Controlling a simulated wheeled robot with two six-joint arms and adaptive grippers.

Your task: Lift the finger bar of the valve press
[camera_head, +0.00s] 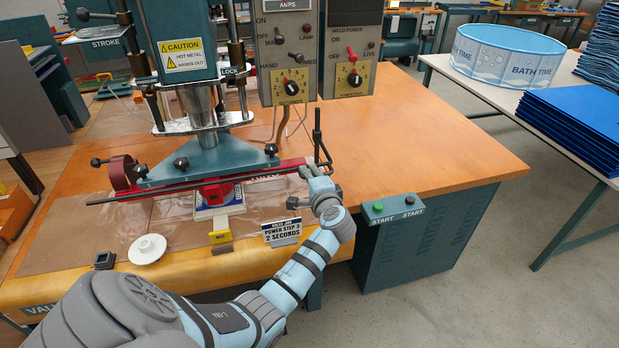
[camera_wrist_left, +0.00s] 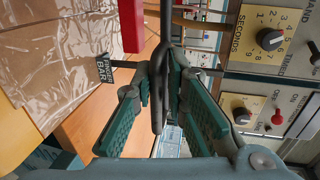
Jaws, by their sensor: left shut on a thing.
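The valve press (camera_head: 205,160) stands on the workbench, with a teal head and a red bar along its lower front. The finger bar (camera_head: 150,192) is a thin dark rod running along the front of the press, with an upright black handle (camera_head: 317,135) at its right end. My left gripper (camera_head: 318,168) is at that right end, shut on the finger bar. In the left wrist view the dark bar (camera_wrist_left: 158,110) passes between the green-padded fingers, beside a FINGER BAR tag (camera_wrist_left: 104,70). The exact contact is partly hidden. My right gripper is not in view.
A control box (camera_head: 290,80) stands close behind the gripper. START buttons (camera_head: 393,208) are on the bench edge at right. The orange benchtop (camera_head: 440,150) is clear.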

